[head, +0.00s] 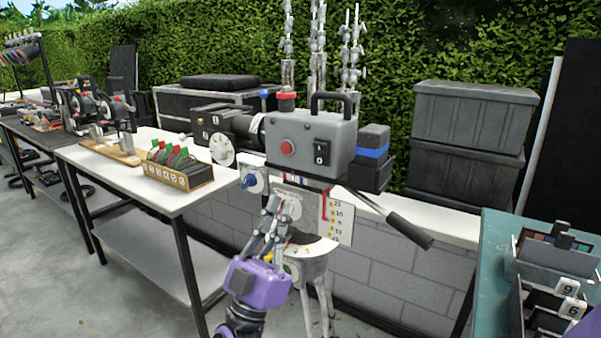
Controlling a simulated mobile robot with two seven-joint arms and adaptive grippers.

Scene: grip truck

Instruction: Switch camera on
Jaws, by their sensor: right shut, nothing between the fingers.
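The camera (310,142) stands on a tripod in the middle, a grey body with a carry handle on top. A black rocker switch (321,153) with white marks sits on its side face, right of a red button (288,147). A lens with a white dial (222,149) points left. My right gripper (274,205) is raised in front of the tripod head, below the camera body and left of the switch. Its fingers are shut and hold nothing. It is apart from the switch. Whether it touches the tripod head I cannot tell. My left gripper is out of view.
A black pan handle (396,222) sticks out to the lower right of the camera. A white table (110,182) with a slotted box (178,176) stands left. Dark crates (473,113) are stacked behind at right. A teal case (494,275) is at lower right.

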